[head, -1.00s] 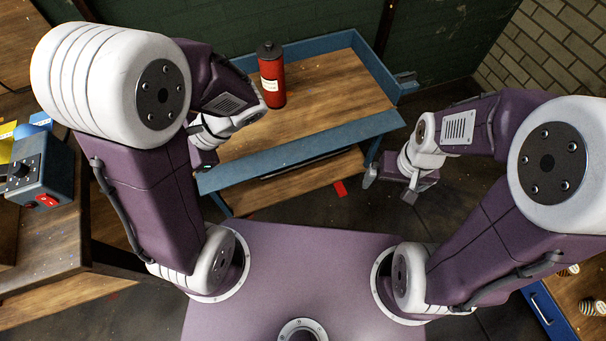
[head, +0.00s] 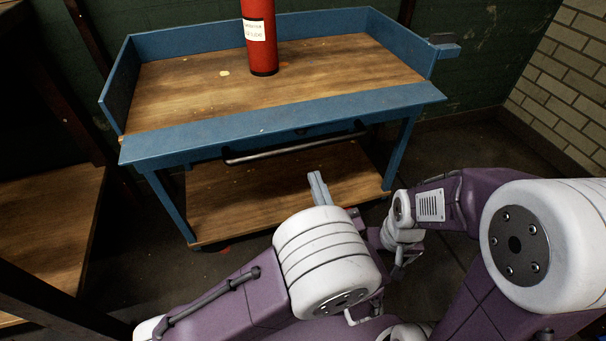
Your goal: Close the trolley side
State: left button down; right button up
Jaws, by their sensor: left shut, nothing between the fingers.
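The blue trolley has a wooden top deck (head: 180,92) with raised blue sides at the left, back and right. Its near side panel (head: 285,122) is folded down outward, about level with the deck, and does not stand up like the others. A dark handle bar (head: 295,143) runs below that panel. My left gripper (head: 318,188) is shut and empty, in front of the trolley and below the panel in the picture, apart from the panel. My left arm hides part of its wrist. My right gripper (head: 402,262) is low at the right, apart from the trolley; its fingers are unclear.
The trolley's lower wooden shelf (head: 235,195) is bare where seen. A wooden bench (head: 50,215) stands at the left. A brick wall (head: 570,75) is at the right, with open floor before it.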

aim_at(299, 120)
pick_arm(q)
jog(key=x, duration=1)
jog(key=shift+d+p, duration=0.1)
jog(key=shift+p, duration=0.3)
jog(key=shift+s, duration=0.1)
